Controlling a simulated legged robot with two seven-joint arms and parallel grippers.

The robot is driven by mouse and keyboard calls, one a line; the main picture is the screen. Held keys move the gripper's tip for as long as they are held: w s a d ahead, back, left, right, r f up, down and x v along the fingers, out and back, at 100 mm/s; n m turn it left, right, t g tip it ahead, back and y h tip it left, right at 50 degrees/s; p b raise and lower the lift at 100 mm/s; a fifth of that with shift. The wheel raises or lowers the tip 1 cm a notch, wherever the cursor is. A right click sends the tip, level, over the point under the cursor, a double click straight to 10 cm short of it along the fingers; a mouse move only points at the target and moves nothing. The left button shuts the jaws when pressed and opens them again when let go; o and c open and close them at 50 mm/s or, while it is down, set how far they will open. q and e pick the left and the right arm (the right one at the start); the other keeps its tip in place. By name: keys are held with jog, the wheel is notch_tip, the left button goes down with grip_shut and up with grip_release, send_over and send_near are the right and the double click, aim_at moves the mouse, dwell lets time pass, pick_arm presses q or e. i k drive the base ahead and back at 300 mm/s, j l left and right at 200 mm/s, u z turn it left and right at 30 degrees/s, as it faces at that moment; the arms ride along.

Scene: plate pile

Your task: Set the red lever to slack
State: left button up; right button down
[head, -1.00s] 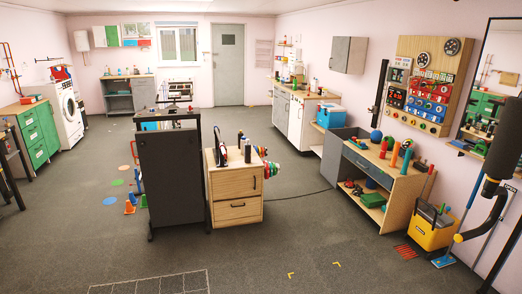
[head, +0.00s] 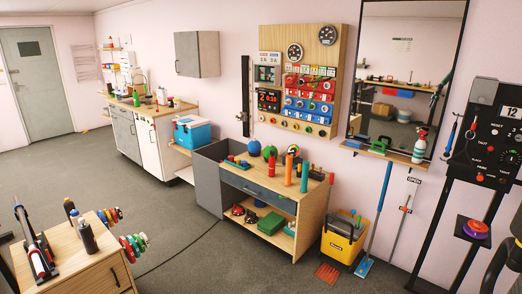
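A tall black stand with a dark control panel (head: 489,125) is at the right edge of the head view. The panel carries a small display reading 12, a dial, and white labels; one seems to read TAUT, with another below it too small to read surely. Small red parts show near these labels, but I cannot make out the red lever or its setting clearly. Neither of my grippers is in view.
A red and purple disc (head: 474,229) sits low on the stand. A blue-handled broom (head: 378,215), a yellow bucket (head: 342,240) and a workbench (head: 262,200) stand along the wall left of it. A wooden cabinet (head: 78,262) is at lower left. Open grey floor lies between.

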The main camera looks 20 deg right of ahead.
aim_at(490, 148)
jog(key=i+l+z, duration=0.35)
jog(key=i+z, duration=0.15)
jog(key=i, duration=0.2)
jog(key=i+z, duration=0.5)
jog(key=i, duration=0.25)
jog(key=i+j+z, duration=0.2)
jog(key=i+z, duration=0.25)
jog(key=i, duration=0.3)
jog(key=i+l+z, duration=0.25)
jog(key=i+l, duration=0.3)
jog(key=i+l+z, duration=0.25)
jog(key=i+l, duration=0.25)
jog(key=i, duration=0.1)
